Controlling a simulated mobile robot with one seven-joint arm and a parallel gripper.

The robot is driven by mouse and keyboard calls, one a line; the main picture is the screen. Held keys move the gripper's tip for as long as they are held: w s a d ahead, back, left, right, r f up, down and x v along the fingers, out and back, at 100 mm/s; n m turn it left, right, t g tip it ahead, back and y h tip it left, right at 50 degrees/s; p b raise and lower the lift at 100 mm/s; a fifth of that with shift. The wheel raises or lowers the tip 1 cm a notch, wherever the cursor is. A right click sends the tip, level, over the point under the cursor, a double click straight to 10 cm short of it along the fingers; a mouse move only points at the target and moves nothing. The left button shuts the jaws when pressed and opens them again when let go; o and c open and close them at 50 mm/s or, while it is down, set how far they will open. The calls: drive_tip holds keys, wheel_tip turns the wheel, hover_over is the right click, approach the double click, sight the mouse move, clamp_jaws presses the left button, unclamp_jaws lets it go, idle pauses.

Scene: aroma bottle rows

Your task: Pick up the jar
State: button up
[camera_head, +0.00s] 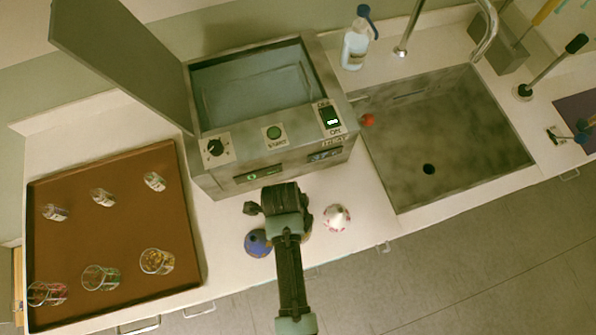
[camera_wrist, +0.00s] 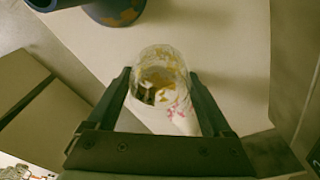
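In the wrist view a clear glass jar (camera_wrist: 160,70) with yellowish bits inside stands out between the two dark fingers of my gripper (camera_wrist: 161,85). The fingers flank it closely, with almost no gap on either side. In the head view my gripper (camera_head: 280,200) is over the counter in front of the metal machine, and the jar is hidden beneath it. A white and pink piece (camera_wrist: 177,118) shows just below the jar in the wrist view, partly behind it.
A blue rounded object (camera_head: 258,243) and a white and pink cone-like object (camera_head: 337,218) flank my gripper. The metal machine (camera_head: 240,180) with raised lid stands behind. A brown tray (camera_head: 120,220) holds several glass vessels. The sink (camera_head: 440,140) is at right.

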drive_tip(key=c, duration=0.7)
drive_tip(key=shift+r, duration=0.15)
